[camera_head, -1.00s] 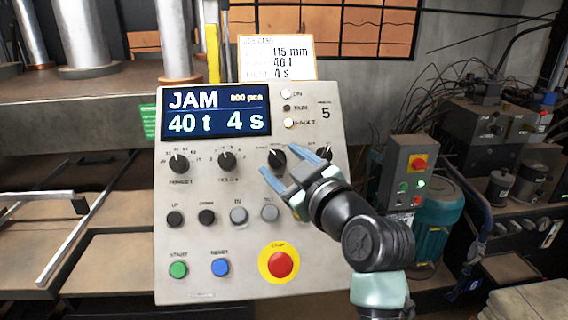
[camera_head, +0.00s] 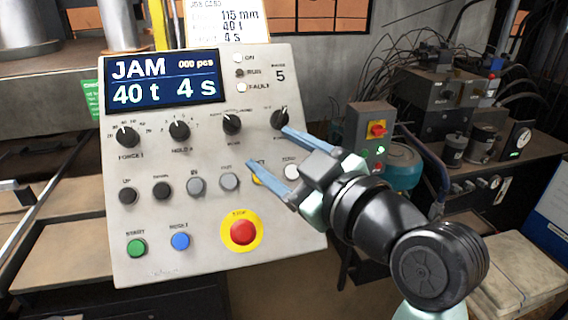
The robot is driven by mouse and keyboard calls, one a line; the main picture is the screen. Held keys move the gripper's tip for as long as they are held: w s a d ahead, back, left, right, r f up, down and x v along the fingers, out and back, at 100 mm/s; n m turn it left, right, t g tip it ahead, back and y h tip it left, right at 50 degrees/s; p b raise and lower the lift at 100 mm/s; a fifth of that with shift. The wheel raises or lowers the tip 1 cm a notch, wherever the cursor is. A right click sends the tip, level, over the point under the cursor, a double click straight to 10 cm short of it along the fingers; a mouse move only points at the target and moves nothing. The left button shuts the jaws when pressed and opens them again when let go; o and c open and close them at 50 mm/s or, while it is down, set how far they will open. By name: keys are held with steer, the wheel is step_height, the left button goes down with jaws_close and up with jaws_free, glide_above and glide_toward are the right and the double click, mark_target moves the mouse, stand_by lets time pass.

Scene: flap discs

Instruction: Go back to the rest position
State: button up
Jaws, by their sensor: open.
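My gripper (camera_head: 268,148) is at the right side of the control panel (camera_head: 95,235), its two blue fingers spread apart with nothing between them. The upper fingertip overlaps the panel near the rightmost black knob (camera_head: 279,118). The lower fingertip overlaps it beside a mostly hidden yellow part. I cannot tell whether either finger touches the panel. The display (camera_head: 163,80) reads JAM, 000 pcs, 40 t and 4 s. The red stop button (camera_head: 243,232) on its yellow ring is below and left of the gripper. The green button (camera_head: 136,248) and blue button (camera_head: 180,241) are at lower left.
A grey box (camera_head: 358,125) with a red switch and green light stands to the right of the panel. Behind it are a teal motor (camera_head: 402,165) and dark hydraulic units. A job card (camera_head: 228,22) stands above the panel. Stacked boards (camera_head: 515,275) lie at lower right.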

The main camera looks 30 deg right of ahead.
steer(key=shift+s, duration=0.75)
steer(key=w+a+r+m+t+p, duration=0.2)
steer(key=a+r+m+t, duration=0.15)
steer(key=a+r, duration=0.85)
steer(key=s+a+r+m+t, duration=0.1)
steer(key=s+a+r+t, duration=0.2)
steer(key=r, duration=0.4)
steer(key=s+a+r+m+t+h+p, duration=0.1)
steer(key=s+a+r+m+t, duration=0.1)
steer(key=s+a+r, duration=0.3)
step_height(320, 180, up, 2)
steer(key=shift+s+a+r+t, duration=0.1)
steer(key=shift+s+a+t, duration=0.15)
steer(key=shift+s+t, duration=0.4)
steer(key=shift+w+f, duration=0.15)
steer(key=shift+f, duration=0.05)
